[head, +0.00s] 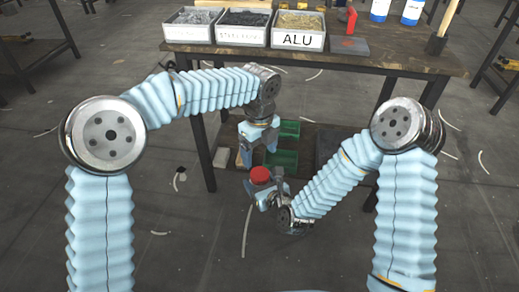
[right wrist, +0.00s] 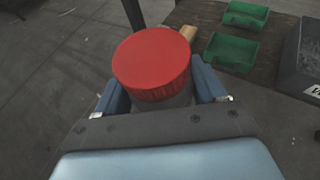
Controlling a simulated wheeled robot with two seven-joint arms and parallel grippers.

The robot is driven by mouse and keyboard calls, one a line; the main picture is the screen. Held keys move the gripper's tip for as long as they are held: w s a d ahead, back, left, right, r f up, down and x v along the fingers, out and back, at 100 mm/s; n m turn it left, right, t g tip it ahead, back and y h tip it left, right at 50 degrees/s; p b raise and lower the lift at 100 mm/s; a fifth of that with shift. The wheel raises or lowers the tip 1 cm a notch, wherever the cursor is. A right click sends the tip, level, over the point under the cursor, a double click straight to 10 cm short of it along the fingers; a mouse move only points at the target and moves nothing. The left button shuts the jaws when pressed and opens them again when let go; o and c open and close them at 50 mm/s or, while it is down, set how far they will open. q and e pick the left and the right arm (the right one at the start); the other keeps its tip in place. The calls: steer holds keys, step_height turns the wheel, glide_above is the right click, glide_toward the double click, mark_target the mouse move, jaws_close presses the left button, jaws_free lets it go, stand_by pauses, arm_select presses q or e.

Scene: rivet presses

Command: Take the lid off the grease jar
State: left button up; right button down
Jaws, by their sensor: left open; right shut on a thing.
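The grease jar (right wrist: 172,103) has a ribbed red lid (right wrist: 152,62) and a greyish body. The lid is on the jar. In the head view the red lid (head: 260,175) shows just in front of the table, below my left gripper. My right gripper (head: 264,190) is shut on the jar, with one blue finger on each side of its body below the lid. My left gripper (head: 258,158) is open and empty, pointing down above the lid and apart from it. Most of the jar's body is hidden by the right gripper.
A worktable stands ahead with grey bins of parts on top, one labelled ALU (head: 298,41). Its lower shelf holds green trays (head: 284,159) just behind the grippers and a dark grey bin (right wrist: 300,65). A table leg (head: 203,155) stands to the left.

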mark_target(260, 173)
arm_select(q)
steer(key=shift+f+m, duration=0.1)
steer(key=shift+m, duration=0.3)
steer(key=shift+f, duration=0.35)
step_height(260, 173, down, 7)
steer(key=shift+r, duration=0.1)
